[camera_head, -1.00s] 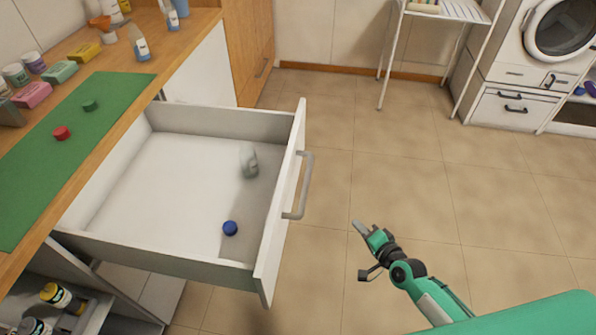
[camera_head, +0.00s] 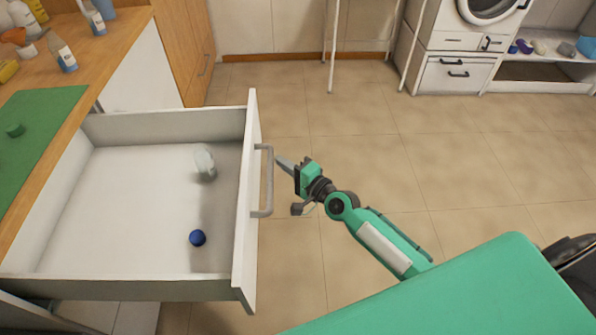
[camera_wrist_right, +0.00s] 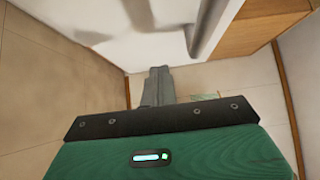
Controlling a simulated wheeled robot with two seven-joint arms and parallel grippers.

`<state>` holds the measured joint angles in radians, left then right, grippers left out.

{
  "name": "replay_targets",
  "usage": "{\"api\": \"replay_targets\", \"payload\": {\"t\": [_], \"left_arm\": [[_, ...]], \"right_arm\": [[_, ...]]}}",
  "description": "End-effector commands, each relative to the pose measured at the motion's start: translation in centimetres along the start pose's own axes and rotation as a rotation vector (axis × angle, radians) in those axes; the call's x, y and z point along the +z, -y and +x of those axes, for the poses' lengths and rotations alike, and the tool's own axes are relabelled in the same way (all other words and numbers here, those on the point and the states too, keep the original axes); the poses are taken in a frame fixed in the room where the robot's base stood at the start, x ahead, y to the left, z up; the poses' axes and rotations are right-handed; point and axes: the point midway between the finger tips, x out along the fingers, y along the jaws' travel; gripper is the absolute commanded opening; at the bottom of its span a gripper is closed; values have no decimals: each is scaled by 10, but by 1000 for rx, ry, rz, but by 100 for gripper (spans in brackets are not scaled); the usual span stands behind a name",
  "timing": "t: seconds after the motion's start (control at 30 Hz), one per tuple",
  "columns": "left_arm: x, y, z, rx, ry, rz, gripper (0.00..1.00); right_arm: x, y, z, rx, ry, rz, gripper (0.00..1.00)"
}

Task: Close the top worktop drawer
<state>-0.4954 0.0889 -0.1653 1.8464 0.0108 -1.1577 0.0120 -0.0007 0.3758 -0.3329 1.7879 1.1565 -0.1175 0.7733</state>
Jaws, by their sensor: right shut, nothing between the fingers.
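The top worktop drawer (camera_head: 95,280) is pulled out far from under the worktop. Its white front panel (camera_head: 247,215) carries a grey bar handle (camera_head: 268,180). Inside lie a dark blue round item (camera_head: 197,238) and a pale translucent item (camera_head: 205,164). My right gripper (camera_head: 281,161) is shut and empty, just right of the handle in the head view; I cannot tell whether it touches. In the right wrist view its closed fingers (camera_wrist_right: 158,86) point toward the white front, with the handle (camera_wrist_right: 205,25) above them. My left gripper is not in view.
The wooden worktop (camera_head: 60,130) holds a green mat (camera_head: 45,110) with a green round piece (camera_head: 15,130), and several bottles. A tall wooden cabinet (camera_head: 185,45) stands beyond the drawer. The tiled floor (camera_head: 450,170) to the right is open. A washer (camera_head: 490,10) stands at the back right.

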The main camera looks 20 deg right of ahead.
Motion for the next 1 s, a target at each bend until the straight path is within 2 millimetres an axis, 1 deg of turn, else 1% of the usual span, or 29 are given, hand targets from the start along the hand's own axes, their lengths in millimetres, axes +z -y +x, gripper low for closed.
{"api": "replay_targets", "payload": {"t": [0.03, 0.2, 0.4, 1.0], "left_arm": [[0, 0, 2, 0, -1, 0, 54], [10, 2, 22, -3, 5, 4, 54], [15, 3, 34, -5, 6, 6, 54], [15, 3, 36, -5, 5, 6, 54]], "right_arm": [[0, 2, 11, -2, 1, 1, 0], [17, 2, 24, 0, 1, 2, 0], [27, 0, 34, 0, 0, 1, 0], [27, -1, 36, 1, 0, -1, 0]]}}
